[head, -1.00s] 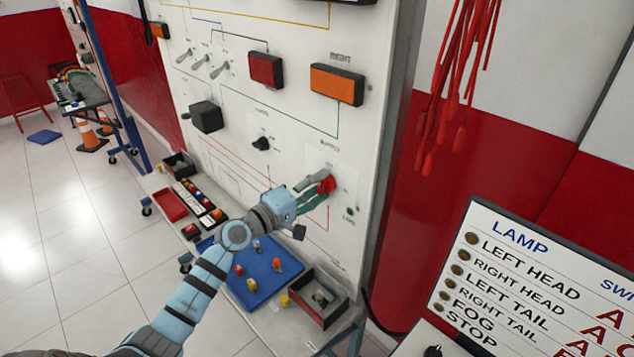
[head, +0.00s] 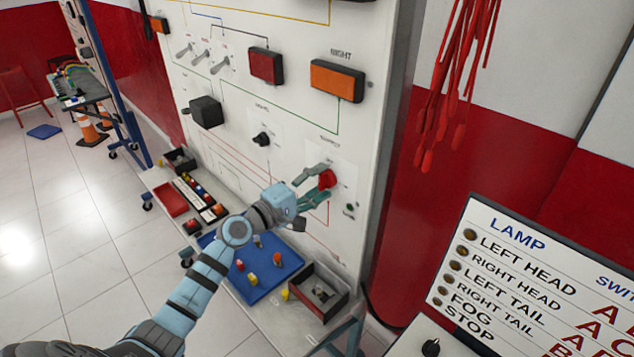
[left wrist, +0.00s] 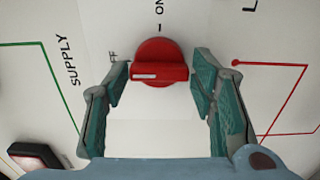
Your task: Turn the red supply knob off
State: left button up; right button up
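The red supply knob (head: 327,179) is on the white upright panel, low on its right side. In the left wrist view the knob (left wrist: 160,65) has its grip bar lying crosswise, with the white mark at the left end, on the side of the partly hidden OFF label. The ON label is above it. My left gripper (head: 317,182) is at the knob, its fingers apart on either side. In the left wrist view the gripper (left wrist: 160,80) shows gaps between both fingertips and the knob. My right gripper is not in view.
A black knob (head: 261,139) and an orange lamp (head: 337,81) are on the same panel. Below are a blue mat (head: 262,285) with small coloured parts and an open black bin (head: 317,292). Red leads (head: 450,90) hang at right, above a lamp chart (head: 530,270).

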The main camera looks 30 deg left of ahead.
pick_arm(q)
jog(key=shift+o, duration=0.3)
jog(key=shift+a, duration=0.1)
jog(key=v, duration=0.7)
jog(key=shift+s, duration=0.3)
jog(key=shift+w, duration=0.1)
